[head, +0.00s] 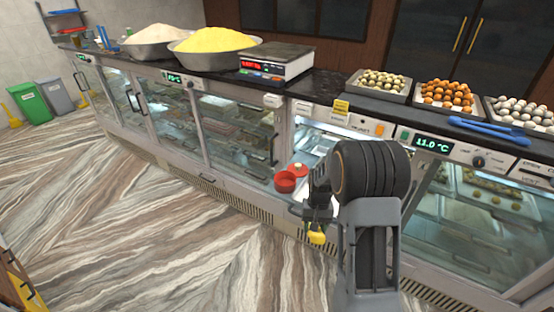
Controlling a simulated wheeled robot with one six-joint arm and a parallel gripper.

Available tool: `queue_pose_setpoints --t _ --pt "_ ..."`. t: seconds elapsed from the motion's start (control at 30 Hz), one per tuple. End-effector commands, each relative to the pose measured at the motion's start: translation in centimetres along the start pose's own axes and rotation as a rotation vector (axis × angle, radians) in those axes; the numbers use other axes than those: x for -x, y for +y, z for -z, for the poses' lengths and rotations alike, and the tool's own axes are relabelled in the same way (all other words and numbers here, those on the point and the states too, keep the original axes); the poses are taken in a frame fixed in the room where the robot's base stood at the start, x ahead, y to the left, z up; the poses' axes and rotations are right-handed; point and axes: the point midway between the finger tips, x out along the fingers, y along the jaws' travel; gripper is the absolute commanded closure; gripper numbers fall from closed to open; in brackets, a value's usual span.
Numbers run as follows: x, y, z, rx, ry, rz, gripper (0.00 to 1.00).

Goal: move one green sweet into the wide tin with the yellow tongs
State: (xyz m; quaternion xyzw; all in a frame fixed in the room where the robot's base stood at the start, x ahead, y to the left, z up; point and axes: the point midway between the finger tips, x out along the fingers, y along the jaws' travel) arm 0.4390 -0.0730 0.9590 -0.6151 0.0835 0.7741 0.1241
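My gripper (315,228) is in front of the counter, pointing down, and small in the picture. A yellow piece (317,238) is at its lower end; it may be part of the yellow tongs, but its shape is too small to tell. Whether the fingers are open or shut is not clear. A round red tin (285,183) stands just left of my gripper, at a lit, open-looking part of the counter. A second red thing (299,169) is behind it. Pale yellow-green sweets (381,82) fill a metal tray (375,98) on the counter top.
Trays of orange sweets (446,94) and whitish sweets (520,109) stand to the right. Blue tongs (487,129) lie before them. A scale (277,63) and bowls of yellow (213,40) and pale (157,34) food stand left. The floor (150,210) at left is clear.

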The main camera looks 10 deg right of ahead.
Motion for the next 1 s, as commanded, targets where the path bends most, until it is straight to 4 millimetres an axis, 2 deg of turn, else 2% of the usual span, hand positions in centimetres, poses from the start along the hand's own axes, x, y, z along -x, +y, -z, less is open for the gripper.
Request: queue_pose_setpoints --t 0.03,0.2,0.4,0.57,1.0 --pt "-1.3 -1.2 0.1 0.043 -0.007 -0.011 0.84" --pt "-4.8 -4.6 0.4 0.176 -0.009 -0.041 0.84" --pt "-7.1 -6.7 0.3 0.263 -0.009 -0.061 0.84" --pt "-7.7 -7.2 0.3 0.286 -0.008 -0.065 0.84" --pt "-7.7 -7.2 0.3 0.287 -0.008 -0.065 0.84"
